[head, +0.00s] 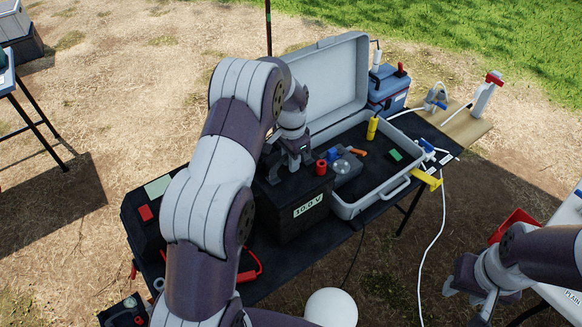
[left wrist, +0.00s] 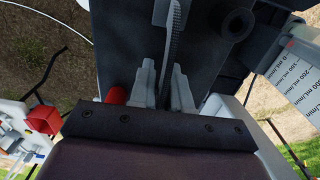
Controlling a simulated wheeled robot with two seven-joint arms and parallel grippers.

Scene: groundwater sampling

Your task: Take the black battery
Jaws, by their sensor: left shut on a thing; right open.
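The black battery (head: 292,212) is a dark box with a white "10.0 V" label on its front, upright at the middle of the black-topped table (head: 345,236). A red terminal (head: 321,167) stands on its top. My left gripper (head: 291,168) is above the battery, shut on its handle. The left wrist view shows the gripper fingers (left wrist: 166,88) around a dark ribbed strip on the battery's top (left wrist: 205,50), with the red terminal beside them. I cannot tell whether the battery touches the table. My right gripper (head: 482,296) is open and empty at the lower right.
An open grey case (head: 350,210) with small tools lies right of the battery, its lid (head: 325,82) raised behind. A blue box (head: 389,90) stands behind the case. A red-handled item (head: 250,268) lies in front. A white ball (head: 331,308) is below. A white table (head: 566,222) is right.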

